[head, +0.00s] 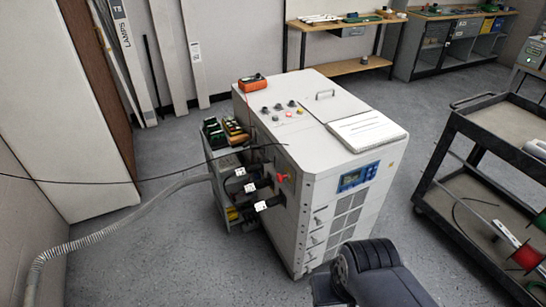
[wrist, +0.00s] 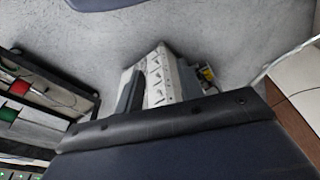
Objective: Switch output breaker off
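The white transformer cabinet (head: 325,190) stands mid-floor in the head view, with a blue display panel (head: 358,176) and vents on its front. A red handle (head: 282,178) sits on its left side near the front corner; I cannot tell its position. Black plugs with white tags (head: 262,205) are at that side. Small knobs and lamps (head: 285,109) are on top. No output breaker is clearly identifiable. The cabinet also shows small in the wrist view (wrist: 158,80).
A black cart (head: 498,120) with cable spools stands at right. A small cart (head: 228,155) with tools stands against the cabinet's left. A grey corrugated hose (head: 110,228) and a thin black cable cross the left. Workbenches line the back. Bare floor lies front left.

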